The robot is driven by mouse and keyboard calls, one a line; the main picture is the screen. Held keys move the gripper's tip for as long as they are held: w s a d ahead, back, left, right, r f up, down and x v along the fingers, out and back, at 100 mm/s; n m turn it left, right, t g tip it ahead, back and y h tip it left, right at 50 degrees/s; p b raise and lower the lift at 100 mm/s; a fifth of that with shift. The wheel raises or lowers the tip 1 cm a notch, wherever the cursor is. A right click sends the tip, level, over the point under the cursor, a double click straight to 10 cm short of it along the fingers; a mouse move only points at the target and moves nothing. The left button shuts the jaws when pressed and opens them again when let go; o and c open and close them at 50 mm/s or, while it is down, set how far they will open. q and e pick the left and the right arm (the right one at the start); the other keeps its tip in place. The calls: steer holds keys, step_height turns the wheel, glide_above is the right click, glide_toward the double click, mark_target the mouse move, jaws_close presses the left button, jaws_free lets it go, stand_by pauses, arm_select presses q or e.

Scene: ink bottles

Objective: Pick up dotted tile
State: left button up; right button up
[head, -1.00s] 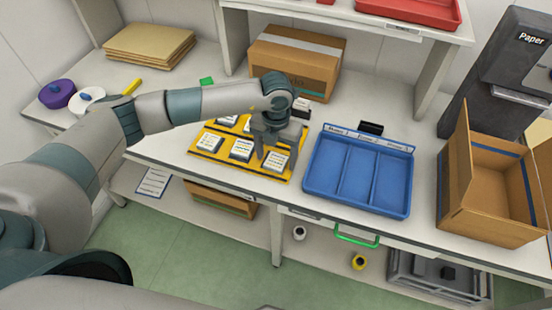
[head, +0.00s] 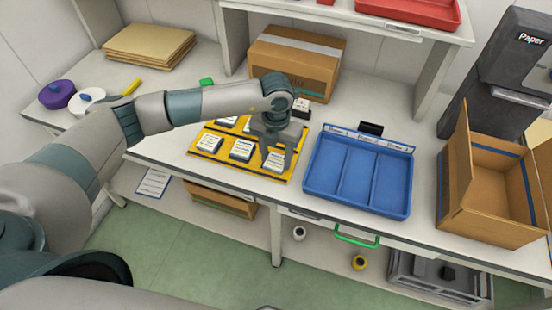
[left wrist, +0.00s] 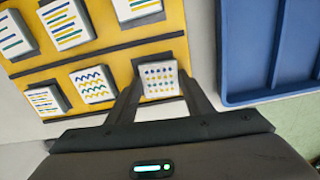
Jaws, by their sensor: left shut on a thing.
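The dotted tile (left wrist: 160,78) is a white block with rows of blue and yellow dots. In the left wrist view it sits between the two fingers of my left gripper (left wrist: 160,95), which is shut on it. In the head view my left gripper (head: 277,158) points down at the front right slot of the yellow holder (head: 202,151), with the tile (head: 274,161) partly hidden by the fingers. I cannot tell whether the tile is clear of the holder. My right gripper is not in view.
Other tiles stand in the holder, including a wavy-line tile (left wrist: 93,83) beside the dotted one. A blue tray (head: 345,178) with three empty compartments is to the right. An open cardboard box (head: 485,220) stands at far right, a closed carton (head: 290,68) behind.

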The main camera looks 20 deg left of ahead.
mark_target(276, 161)
arm_select(q)
steer(key=shift+r, duration=0.1)
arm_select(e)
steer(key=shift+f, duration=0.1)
